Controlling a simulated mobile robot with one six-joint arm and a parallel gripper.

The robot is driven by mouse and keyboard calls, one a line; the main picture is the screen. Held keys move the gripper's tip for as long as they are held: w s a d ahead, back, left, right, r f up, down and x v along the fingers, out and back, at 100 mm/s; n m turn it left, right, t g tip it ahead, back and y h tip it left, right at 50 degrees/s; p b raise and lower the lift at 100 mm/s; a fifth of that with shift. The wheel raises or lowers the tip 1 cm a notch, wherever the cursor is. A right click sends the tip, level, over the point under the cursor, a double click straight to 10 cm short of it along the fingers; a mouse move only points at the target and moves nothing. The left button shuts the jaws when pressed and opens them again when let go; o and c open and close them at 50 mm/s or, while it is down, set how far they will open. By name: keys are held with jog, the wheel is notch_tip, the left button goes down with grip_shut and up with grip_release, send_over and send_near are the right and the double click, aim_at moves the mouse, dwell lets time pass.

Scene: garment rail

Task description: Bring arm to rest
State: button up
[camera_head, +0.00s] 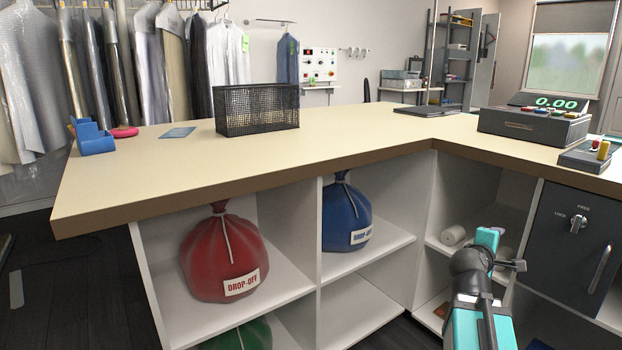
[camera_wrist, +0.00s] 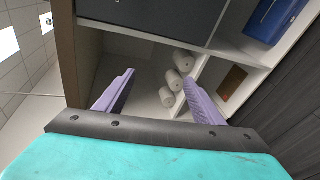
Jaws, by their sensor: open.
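My gripper shows in the wrist view (camera_wrist: 158,92) with its two purple fingers spread wide apart. Nothing is between the fingertips. Beyond them are shelf compartments with several white rolls (camera_wrist: 173,85). In the head view my teal and black arm rises at the lower right, in front of the counter's shelves (camera_head: 470,240). The gripper's fingers are mostly hidden there behind the arm's end.
An L-shaped counter (camera_head: 350,135) stands close by, its edge above my arm. Its compartments hold a red bag (camera_head: 222,255), a blue bag (camera_head: 345,215) and a green bag (camera_head: 245,335). A dark locked cabinet (camera_head: 575,240) is right of my arm. A wire basket (camera_head: 257,110) stands on top.

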jog(key=w+a+f+n+g+y+p, duration=0.15)
jog(key=a+f+y+p, duration=0.25)
jog(key=a+f+p, duration=0.7)
jog(key=s+a+f+g+y+p, duration=0.1)
jog(key=s+a+f+g+p, duration=0.1)
jog(key=s+a+f+p, duration=0.3)
jog(key=s+a+f+g+y+p, duration=0.1)
jog(key=s+a+f+g+p, duration=0.15)
jog(key=f, duration=0.35)
jog(key=s+a+f+m+g+y+p, duration=0.1)
jog(key=s+a+f+m+g+p, duration=0.2)
jog(key=s, duration=0.7)
jog(key=s+a+f+m+g+y+p, duration=0.2)
jog(key=s+a+f+m+g+p, duration=0.1)
jog(key=s+a, duration=0.5)
jog(key=s+a+f+m+g+y+p, duration=0.2)
jog(key=s+a+f+m+p, duration=0.3)
jog(key=s, duration=0.9)
jog(key=shift+a+g, duration=0.5)
jog(key=shift+a, duration=0.2)
jog(key=shift+w+d+f, duration=0.1)
